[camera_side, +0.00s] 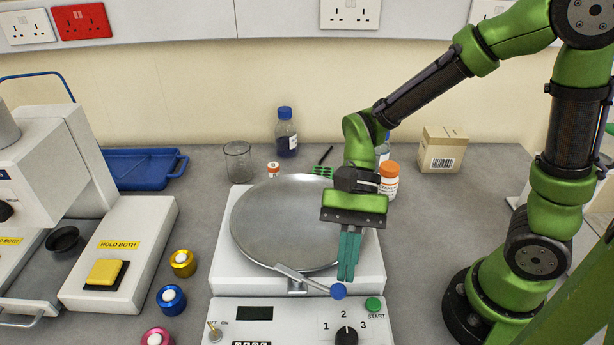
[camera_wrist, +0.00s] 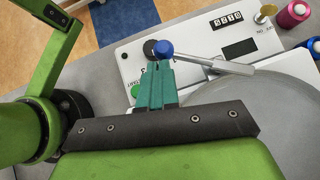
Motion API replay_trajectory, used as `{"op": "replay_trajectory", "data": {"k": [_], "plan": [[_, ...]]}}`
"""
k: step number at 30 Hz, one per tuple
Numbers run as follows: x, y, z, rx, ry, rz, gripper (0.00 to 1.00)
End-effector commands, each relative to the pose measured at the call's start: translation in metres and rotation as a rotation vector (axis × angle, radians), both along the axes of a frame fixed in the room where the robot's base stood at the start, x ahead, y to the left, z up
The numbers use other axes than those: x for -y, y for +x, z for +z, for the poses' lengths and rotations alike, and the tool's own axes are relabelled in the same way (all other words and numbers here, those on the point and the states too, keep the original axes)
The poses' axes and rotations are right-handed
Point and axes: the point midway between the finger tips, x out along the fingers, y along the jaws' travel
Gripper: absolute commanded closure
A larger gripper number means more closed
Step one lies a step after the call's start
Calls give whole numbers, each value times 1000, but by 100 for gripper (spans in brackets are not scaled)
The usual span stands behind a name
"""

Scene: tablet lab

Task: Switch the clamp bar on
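The clamp bar (camera_side: 305,281) is a silver lever with a blue ball knob (camera_side: 338,291). It runs from a bracket at the front of the round metal pan (camera_side: 270,225) rightwards and forward, ending above the control panel. In the wrist view the bar (camera_wrist: 222,66) and its blue knob (camera_wrist: 163,48) show just beyond my fingertips. My gripper (camera_side: 345,278) points down, its teal fingers together and apparently empty, right beside the knob. In the wrist view the fingertips (camera_wrist: 160,66) overlap the knob's near edge; I cannot tell whether they touch it.
The panel has an OFF/ON toggle (camera_side: 214,331), a dark display (camera_side: 254,313), a black 1-2-3 dial (camera_side: 346,336) and a green START button (camera_side: 374,304). A white press (camera_side: 120,245) stands left, with coloured pots beside it. Bottles, a beaker (camera_side: 238,162) and a box (camera_side: 442,150) stand behind.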

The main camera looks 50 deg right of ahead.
Motion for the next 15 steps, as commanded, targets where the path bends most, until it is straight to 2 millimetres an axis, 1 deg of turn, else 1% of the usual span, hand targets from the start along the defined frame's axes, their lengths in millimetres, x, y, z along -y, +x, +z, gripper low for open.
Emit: {"op": "replay_trajectory", "data": {"k": [6, 15], "plan": [[-12, -11, 0, -1, 0, 4, 100], [-31, -20, 0, -1, -1, 3, 100]]}}
